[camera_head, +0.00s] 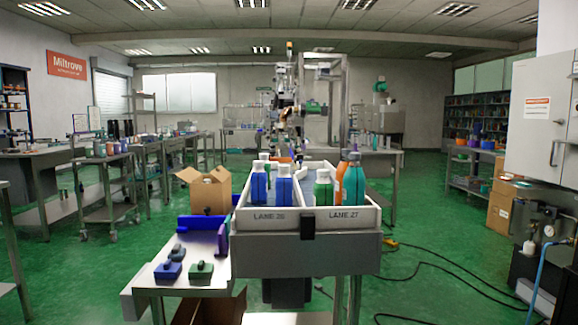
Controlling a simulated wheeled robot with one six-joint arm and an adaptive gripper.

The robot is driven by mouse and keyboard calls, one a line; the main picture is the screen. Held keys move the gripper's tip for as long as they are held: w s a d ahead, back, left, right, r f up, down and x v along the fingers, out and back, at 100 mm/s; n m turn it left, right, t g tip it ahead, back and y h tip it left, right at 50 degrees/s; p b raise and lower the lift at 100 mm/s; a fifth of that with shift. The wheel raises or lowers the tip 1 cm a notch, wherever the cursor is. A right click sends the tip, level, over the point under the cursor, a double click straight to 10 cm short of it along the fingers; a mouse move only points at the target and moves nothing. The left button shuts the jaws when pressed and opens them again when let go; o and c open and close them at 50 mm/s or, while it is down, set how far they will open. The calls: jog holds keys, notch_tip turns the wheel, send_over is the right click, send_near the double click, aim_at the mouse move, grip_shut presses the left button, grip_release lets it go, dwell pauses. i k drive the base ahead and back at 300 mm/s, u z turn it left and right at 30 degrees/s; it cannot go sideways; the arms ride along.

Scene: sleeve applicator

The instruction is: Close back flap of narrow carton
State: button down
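A small brown carton (207,194) stands upright behind the left side table, left of the white lane bins. Its top is open, with one flap (187,175) spread out to the left and another (222,172) raised at the right. The back flap cannot be told apart at this size, and the carton's base is hidden. Whether this is the narrow carton is not clear. A second brown carton (233,303) shows partly beneath the side table, mostly hidden. My gripper is not in view.
White lane bins (307,217) hold blue, green and orange bottles on a metal stand. The side table (188,288) carries small blue and green blocks. Machinery (290,110) stands behind the bins. Black cables (440,262) cross the green floor at the right.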

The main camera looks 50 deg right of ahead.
aim_at(222, 175)
jog(key=z, duration=0.15)
jog(key=i, duration=1.25)
